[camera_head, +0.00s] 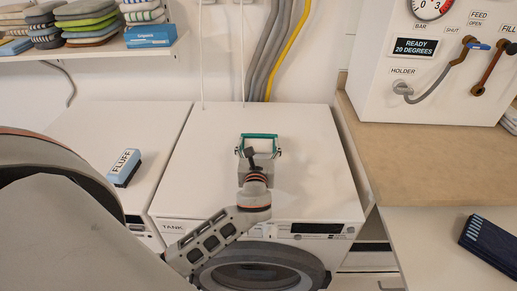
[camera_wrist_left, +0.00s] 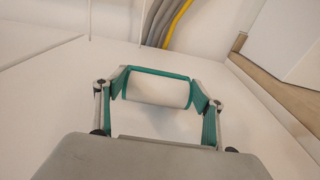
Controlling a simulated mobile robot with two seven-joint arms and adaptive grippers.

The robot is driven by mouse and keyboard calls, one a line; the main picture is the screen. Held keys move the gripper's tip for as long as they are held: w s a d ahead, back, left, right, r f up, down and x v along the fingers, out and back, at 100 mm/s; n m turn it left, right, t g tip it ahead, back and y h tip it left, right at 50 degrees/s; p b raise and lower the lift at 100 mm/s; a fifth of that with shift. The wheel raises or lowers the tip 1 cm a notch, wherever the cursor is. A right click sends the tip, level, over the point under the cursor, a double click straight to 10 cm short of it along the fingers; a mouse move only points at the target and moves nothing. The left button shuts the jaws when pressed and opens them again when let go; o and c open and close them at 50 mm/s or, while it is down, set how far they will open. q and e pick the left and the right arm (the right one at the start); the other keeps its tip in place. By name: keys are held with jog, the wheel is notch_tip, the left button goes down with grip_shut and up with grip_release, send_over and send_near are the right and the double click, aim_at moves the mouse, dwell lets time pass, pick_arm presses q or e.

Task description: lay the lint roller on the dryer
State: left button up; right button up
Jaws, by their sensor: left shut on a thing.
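My left gripper (camera_head: 260,147) is shut on the lint roller (camera_head: 261,136), a white cylinder with teal edging. In the left wrist view the roller (camera_wrist_left: 157,91) lies crosswise between the two teal-padded fingers. It is over the top of the middle white machine (camera_head: 310,165), which has a TANK label, a dark display and a round door and looks like the dryer. I cannot tell whether the roller touches the top. My right gripper is not in view.
A blue FLUFF box (camera_head: 124,167) sits on the white machine at left. A wooden counter (camera_head: 430,160) is at right, with a dark folded cloth (camera_head: 490,247) below it. A shelf (camera_head: 90,50) with folded cloths is at upper left. The middle machine's top is otherwise clear.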

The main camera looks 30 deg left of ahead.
pick_arm(q)
jog(key=shift+f, duration=0.45)
jog(key=shift+f, duration=0.1)
jog(key=o, duration=1.3)
jog(key=v, duration=1.2)
jog(key=shift+d, duration=0.1)
